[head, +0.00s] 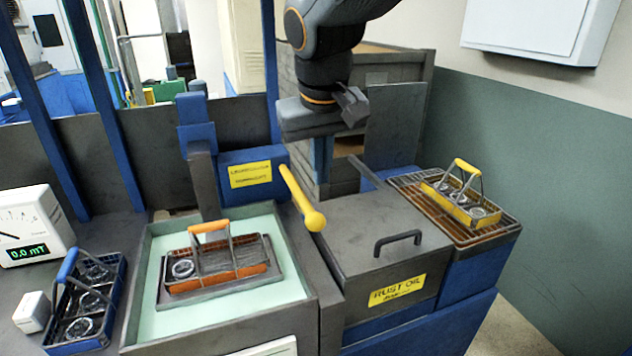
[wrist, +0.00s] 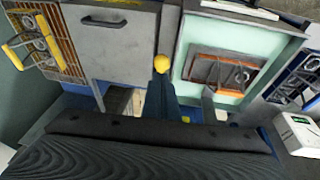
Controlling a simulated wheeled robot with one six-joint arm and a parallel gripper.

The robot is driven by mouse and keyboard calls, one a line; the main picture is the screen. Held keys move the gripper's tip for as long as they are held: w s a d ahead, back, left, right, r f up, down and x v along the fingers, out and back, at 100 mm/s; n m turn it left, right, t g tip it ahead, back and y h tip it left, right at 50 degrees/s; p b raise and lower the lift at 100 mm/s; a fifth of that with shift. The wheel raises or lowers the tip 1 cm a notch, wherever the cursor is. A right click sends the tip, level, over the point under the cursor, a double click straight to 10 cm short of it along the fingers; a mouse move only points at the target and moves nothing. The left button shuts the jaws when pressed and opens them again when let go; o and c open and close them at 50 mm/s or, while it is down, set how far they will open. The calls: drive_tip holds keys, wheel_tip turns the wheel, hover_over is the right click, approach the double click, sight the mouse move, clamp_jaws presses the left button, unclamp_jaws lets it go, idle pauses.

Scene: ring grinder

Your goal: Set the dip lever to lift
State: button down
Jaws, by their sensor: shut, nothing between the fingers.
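The dip lever (head: 301,197) is a yellow bar with a round knob, mounted beside the blue housing with a yellow label (head: 251,174). It slants down toward the front right, with its knob over the tank's right edge. In the wrist view the yellow knob (wrist: 163,63) shows near the middle. A basket with an orange handle (head: 209,227) sits on a dark platform in the pale green tank (head: 290,284). My gripper (head: 353,106) is shut and empty, above and behind the lever, apart from it. The lever's base is partly hidden.
A lidded rust oil box (head: 385,240) stands right of the lever. A yellow-handled basket (head: 461,199) sits on a wire rack at the right. A blue-handled basket (head: 85,305) and a meter reading 0.0 mT (head: 33,226) stand at the left. A wall cabinet (head: 540,28) hangs upper right.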

sight(316, 215)
drive_tip(key=p+x, duration=0.1)
drive_tip(key=x, duration=0.3)
drive_tip(key=w+p+x, duration=0.1)
drive_tip(key=p+x, duration=0.1)
drive_tip(key=x, duration=0.2)
drive_tip(key=p+x, duration=0.1)
drive_tip(key=x, duration=0.3)
drive_tip(key=shift+w+a+r, duration=0.2)
drive_tip(key=shift+a+r, duration=0.05)
drive_tip(key=shift+a, duration=0.15)
drive_tip(key=shift+f, duration=0.1)
